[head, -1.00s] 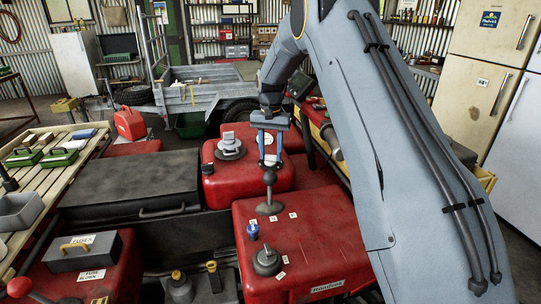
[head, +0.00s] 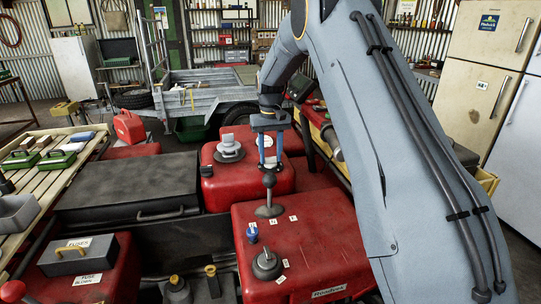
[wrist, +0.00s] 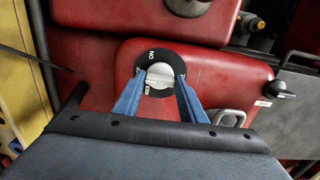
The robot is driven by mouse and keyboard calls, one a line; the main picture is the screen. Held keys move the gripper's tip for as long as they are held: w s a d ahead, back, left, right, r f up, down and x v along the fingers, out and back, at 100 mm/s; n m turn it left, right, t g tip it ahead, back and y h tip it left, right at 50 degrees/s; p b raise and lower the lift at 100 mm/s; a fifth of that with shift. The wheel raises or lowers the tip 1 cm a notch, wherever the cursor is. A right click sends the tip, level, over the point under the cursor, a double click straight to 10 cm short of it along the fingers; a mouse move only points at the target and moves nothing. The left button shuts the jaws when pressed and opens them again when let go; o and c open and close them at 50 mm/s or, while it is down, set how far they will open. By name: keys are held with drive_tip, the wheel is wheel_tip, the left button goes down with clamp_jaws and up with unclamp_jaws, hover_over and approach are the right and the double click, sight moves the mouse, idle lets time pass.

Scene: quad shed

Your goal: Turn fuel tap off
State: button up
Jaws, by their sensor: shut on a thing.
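The fuel tap (wrist: 159,79) shows in the wrist view as a pale round knob inside a black ring marked ON and RES, on a red panel. My gripper (wrist: 161,88) has its blue fingers shut on the two sides of the knob. In the head view, my gripper (head: 271,163) points down over the red bodywork, just above and behind a lever with a dark ball knob (head: 269,180). The tap itself cannot be made out clearly in that view. The fingers hide part of the ring's marks.
In the wrist view, a black knob (wrist: 285,90) and a grey handle (wrist: 228,117) sit to the right of the tap. In the head view, a blue knob (head: 252,232) and a dark dial (head: 267,264) stand on the nearer red box. A pale slatted bench (head: 60,185) is at left.

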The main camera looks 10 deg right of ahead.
sight(271, 158)
drive_tip(key=shift+r, duration=0.1)
drive_tip(key=o, duration=1.1)
drive_tip(key=shift+c, duration=0.2)
drive_tip(key=shift+r+b, duration=1.1)
drive_tip(key=shift+r, duration=2.75)
